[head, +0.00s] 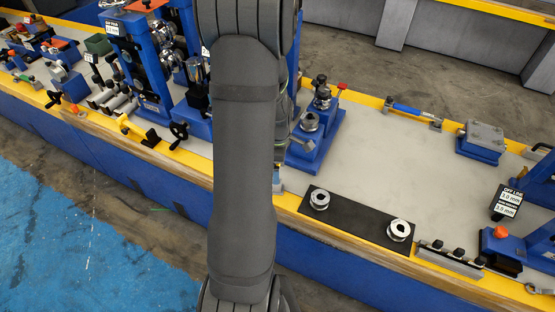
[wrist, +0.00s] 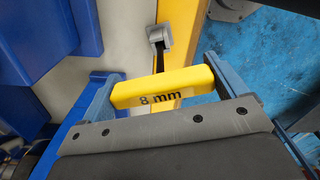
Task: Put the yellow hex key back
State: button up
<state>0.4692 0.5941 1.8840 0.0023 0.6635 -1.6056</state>
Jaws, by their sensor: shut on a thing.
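The yellow hex key (wrist: 162,90) shows in the wrist view as a thick yellow handle marked "8 mm". My gripper (wrist: 160,84) is shut on this handle, with one blue finger at each end. A dark shaft shows beyond the handle, running up to a small grey block (wrist: 160,37) over the yellow bench edge. I cannot tell whether the shaft is in the block or only in line with it. In the head view my arm hides the gripper and the held key.
Blue machine parts (wrist: 35,40) stand close at left in the wrist view. In the head view, a black mat (head: 352,218) with two metal rollers lies right of my arm. The grey bench top (head: 395,160) behind it has free room. Blue floor (head: 60,220) lies in front.

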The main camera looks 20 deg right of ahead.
jog(key=shift+f, duration=0.9)
jog(key=o, duration=1)
jog(key=shift+r, duration=0.2)
jog(key=shift+r, duration=4.85)
notch_tip(320, 180, up, 18)
jog(key=shift+f, duration=0.25)
jog(key=shift+f, duration=0.1)
notch_tip(320, 180, down, 18)
jog(key=shift+r, duration=0.1)
